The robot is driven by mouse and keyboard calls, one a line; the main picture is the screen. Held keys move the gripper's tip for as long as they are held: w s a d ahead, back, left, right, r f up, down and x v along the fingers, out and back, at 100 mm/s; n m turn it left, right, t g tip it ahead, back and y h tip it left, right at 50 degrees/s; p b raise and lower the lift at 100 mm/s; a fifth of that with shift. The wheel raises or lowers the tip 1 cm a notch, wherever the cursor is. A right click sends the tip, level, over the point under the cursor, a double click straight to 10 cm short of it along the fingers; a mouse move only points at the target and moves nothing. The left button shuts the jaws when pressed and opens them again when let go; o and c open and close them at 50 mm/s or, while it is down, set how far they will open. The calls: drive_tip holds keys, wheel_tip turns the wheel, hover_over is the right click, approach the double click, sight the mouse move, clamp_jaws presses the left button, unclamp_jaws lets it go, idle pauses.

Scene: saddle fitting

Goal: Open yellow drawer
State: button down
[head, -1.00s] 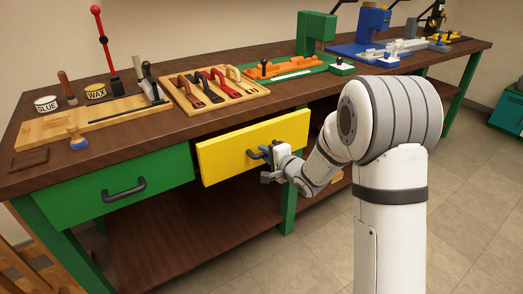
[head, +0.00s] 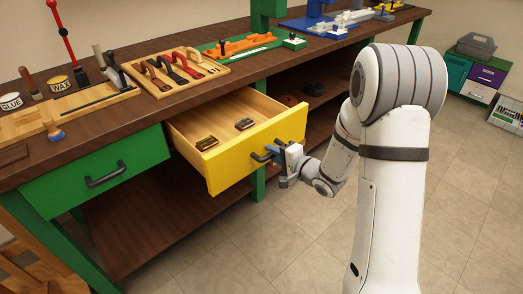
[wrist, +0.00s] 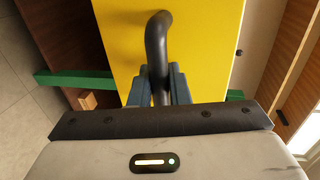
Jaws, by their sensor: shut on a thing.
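The yellow drawer (head: 258,153) stands pulled well out from the wooden workbench in the head view, its inside open to view. Two small dark and brass-coloured items (head: 207,141) lie on its floor. My gripper (head: 274,157) is at the drawer's front, shut on its dark handle (head: 262,156). In the wrist view the blue-grey fingers (wrist: 161,88) close on both sides of the black curved handle (wrist: 157,42), with the yellow front (wrist: 205,40) just behind it.
A green drawer (head: 98,172) with a dark handle is shut at the left. On the bench top (head: 165,105) lie a wooden tool rack (head: 177,76), glue and wax pots and a red-handled lever. The tiled floor (head: 260,250) before the drawer is clear.

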drive_tip(key=shift+w+d+r, duration=0.1)
drive_tip(key=shift+d, duration=0.05)
drive_tip(key=c, duration=1.6)
unclamp_jaws()
drive_tip(key=shift+o, duration=0.7)
drive_tip(key=shift+a, duration=0.2)
drive_tip(key=p+v, duration=0.1)
drive_tip(key=v, duration=0.7)
